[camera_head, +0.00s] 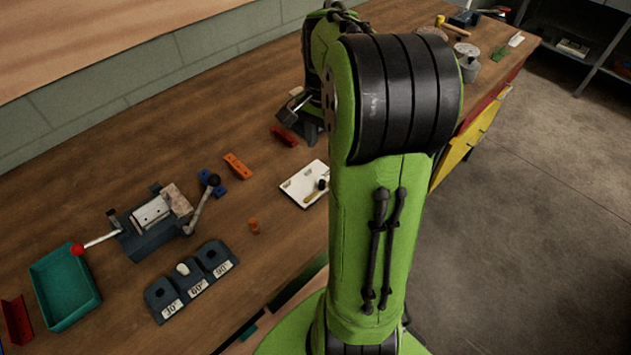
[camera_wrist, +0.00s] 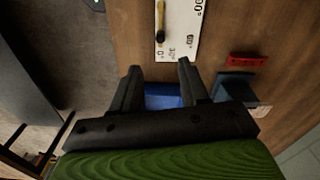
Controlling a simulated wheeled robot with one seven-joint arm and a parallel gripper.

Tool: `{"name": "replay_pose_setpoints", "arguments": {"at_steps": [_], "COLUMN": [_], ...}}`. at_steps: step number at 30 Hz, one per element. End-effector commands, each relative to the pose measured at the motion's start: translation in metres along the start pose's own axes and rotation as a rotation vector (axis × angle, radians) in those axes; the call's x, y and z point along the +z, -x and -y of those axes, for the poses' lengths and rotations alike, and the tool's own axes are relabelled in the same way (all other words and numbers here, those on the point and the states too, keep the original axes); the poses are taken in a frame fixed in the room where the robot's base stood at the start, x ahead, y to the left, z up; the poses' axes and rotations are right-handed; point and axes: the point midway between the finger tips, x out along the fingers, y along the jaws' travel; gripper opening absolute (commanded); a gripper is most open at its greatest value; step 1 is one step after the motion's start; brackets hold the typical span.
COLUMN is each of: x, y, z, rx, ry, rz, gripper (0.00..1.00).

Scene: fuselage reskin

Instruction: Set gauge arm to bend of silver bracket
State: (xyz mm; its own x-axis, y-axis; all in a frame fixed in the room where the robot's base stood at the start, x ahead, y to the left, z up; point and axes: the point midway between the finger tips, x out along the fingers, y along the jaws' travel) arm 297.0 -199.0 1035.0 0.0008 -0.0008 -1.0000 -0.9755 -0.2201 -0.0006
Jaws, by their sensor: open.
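The gauge is a white plate (camera_head: 305,184) with angle marks, lying on the bench beside my arm. It also shows at the top of the wrist view (camera_wrist: 179,38). Its gauge arm (camera_wrist: 160,22), yellowish with a black knob, lies along the plate's left side. A silver piece (camera_head: 152,212) sits in the dark bending tool (camera_head: 138,240) at left; I cannot tell if it is the silver bracket. My gripper (camera_wrist: 158,78) is open in the wrist view, with nothing clearly held. A blue object (camera_wrist: 163,97) shows between and behind the fingers. My arm hides the gripper in the head view.
A red bracket (camera_head: 285,136), an orange bracket (camera_head: 238,166) and a small orange cylinder (camera_head: 254,226) lie on the bench. A labelled dark block (camera_head: 192,281), a green tray (camera_head: 65,287) and another red bracket (camera_head: 16,320) are at left. A vise-like tool (camera_head: 300,116) stands behind.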

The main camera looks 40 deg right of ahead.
Motion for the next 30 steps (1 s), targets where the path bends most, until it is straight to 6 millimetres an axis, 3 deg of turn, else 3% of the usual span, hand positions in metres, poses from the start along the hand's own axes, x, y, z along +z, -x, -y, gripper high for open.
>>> {"name": "replay_pose_setpoints", "arguments": {"at_steps": [1, 9, 15, 26, 30], "x": [0.001, 0.001, 0.001, 0.001, 0.001], "y": [-0.019, -0.088, -0.121, -0.127, -0.127], "z": [-0.001, 0.000, 0.000, 0.000, 0.000], "rx": [0.003, 0.002, 0.001, 0.000, 0.000], "ry": [0.000, 0.003, 0.004, 0.004, 0.004], "rz": [0.004, 0.004, 0.002, 0.000, 0.000], "gripper": [0.44, 0.44, 0.44, 0.43, 0.21]}}
